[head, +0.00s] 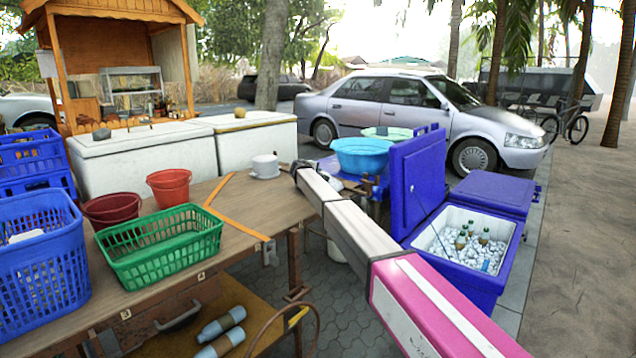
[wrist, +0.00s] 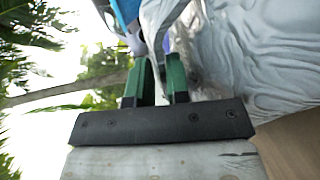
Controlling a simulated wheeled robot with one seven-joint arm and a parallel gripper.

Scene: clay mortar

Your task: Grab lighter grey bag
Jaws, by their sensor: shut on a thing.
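In the wrist view, a pale grey, wrinkled bag (wrist: 265,50) fills the upper right, close beside my gripper (wrist: 161,72). My gripper's two green fingers stand close together, shut on a pale fold of the bag at their tips. A narrow gap shows between the fingers lower down. In the head view, my arm reaches from the lower right across the wooden table's right edge. Its far end is near a white pot-like object (head: 265,166). The fingers and the bag cannot be made out in that view.
The wooden table (head: 235,215) holds a green basket (head: 160,245), red buckets (head: 170,187) and a blue crate (head: 40,270).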

